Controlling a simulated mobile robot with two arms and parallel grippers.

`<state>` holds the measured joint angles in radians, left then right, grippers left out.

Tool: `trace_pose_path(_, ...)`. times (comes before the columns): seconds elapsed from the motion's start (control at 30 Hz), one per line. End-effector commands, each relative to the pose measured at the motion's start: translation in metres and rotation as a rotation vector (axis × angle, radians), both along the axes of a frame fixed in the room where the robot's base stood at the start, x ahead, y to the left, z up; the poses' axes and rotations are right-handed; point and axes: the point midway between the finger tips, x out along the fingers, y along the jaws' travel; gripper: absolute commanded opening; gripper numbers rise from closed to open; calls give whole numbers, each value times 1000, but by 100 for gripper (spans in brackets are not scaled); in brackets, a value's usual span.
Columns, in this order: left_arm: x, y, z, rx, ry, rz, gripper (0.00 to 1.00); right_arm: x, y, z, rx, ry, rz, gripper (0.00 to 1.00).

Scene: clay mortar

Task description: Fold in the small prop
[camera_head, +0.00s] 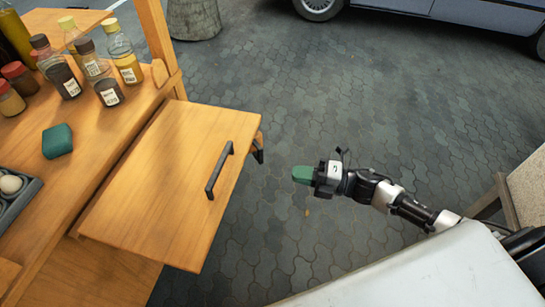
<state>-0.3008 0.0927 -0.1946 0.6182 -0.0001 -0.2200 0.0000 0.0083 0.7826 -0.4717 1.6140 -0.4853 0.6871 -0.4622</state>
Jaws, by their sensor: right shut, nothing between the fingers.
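A wooden leaf (165,180) with a dark bar handle (219,170) sticks out from the side of the wooden stand. At its right edge a small prop (258,148), wood-coloured with a dark lower end, shows partly from behind the leaf; the rest of it is hidden. My right gripper (302,174), with a green tip, is shut and empty. It is over the paving, to the right of the leaf and below and right of the prop in the picture, apart from both. My left gripper is not in view.
The stand's top (95,135) holds several bottles, a green block (57,141) and a dark tray (18,205) with eggs. A wooden post (158,40) rises behind the leaf. A pale surface (430,275) fills the bottom right. Open paving lies between leaf and arm.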

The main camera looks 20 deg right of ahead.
Motion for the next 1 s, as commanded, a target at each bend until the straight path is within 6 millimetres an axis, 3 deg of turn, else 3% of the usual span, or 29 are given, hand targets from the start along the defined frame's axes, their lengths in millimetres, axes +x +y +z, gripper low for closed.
trace_pose_path(0.27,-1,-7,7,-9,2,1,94,34,49,2,2,-2,-2,0)
trace_pose_path(0.53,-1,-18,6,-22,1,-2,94,65,53,0,1,1,-2,0)
trace_pose_path(1.0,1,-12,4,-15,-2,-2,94,70,52,-2,0,0,0,0)
